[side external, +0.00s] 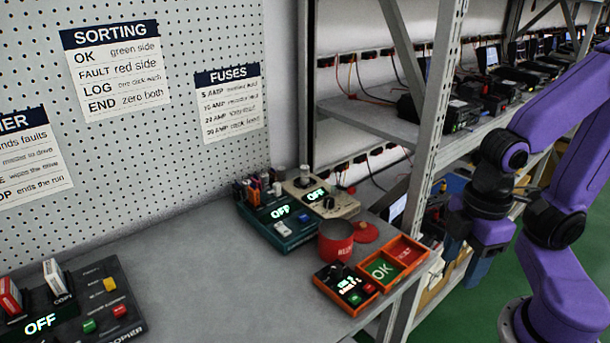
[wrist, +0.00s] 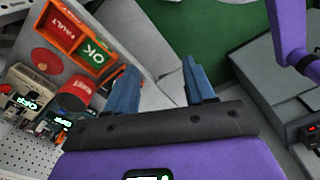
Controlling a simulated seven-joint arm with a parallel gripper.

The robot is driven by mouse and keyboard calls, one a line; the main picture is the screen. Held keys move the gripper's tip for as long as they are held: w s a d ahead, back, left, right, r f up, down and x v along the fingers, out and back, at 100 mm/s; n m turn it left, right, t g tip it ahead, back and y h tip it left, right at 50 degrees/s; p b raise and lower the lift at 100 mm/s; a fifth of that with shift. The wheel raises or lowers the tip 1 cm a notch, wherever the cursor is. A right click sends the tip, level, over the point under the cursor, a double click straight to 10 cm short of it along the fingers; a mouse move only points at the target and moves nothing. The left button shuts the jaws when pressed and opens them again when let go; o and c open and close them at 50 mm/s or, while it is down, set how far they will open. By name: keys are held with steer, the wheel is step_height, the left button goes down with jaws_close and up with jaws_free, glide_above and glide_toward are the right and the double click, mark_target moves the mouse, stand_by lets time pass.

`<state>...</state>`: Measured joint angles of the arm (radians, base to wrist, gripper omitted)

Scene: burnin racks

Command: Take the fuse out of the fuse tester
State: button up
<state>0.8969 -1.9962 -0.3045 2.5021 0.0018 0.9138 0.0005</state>
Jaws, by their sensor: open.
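Two testers stand side by side on the bench, both showing OFF. The teal one (side external: 277,232) has several small coloured parts standing along its left end. The beige one (side external: 338,203) has a grey cylinder (side external: 304,174) upright at its back. I cannot tell for certain which is the fuse tester or which part is the fuse. In the wrist view, the beige tester (wrist: 17,84) and part of the teal tester (wrist: 58,122) lie at the lower left. My gripper (side external: 464,262) is open and empty, off the bench's right edge, apart from both; its blue fingers show in the wrist view (wrist: 160,66).
A red bin (side external: 335,243), its round lid (side external: 366,232), an orange OK/FAULT tray (side external: 413,251) and a small counter box (side external: 346,287) stand between my gripper and the testers. A rack post (side external: 432,130) rises behind. A copier box (side external: 75,305) sits far left; mid-bench is clear.

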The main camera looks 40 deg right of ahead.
steer(key=n+t+h, duration=0.9)
steer(key=n+h, duration=0.1)
steer(key=n, duration=0.4)
glide_toward(305, 168)
steer(key=x, duration=0.4)
steer(key=shift+w+a+f, duration=0.1)
steer(key=shift+w+a, duration=0.05)
steer(key=shift+a, duration=0.15)
steer(key=shift+d+x, duration=0.2)
steer(key=shift+x, duration=2.55)
jaws_close()
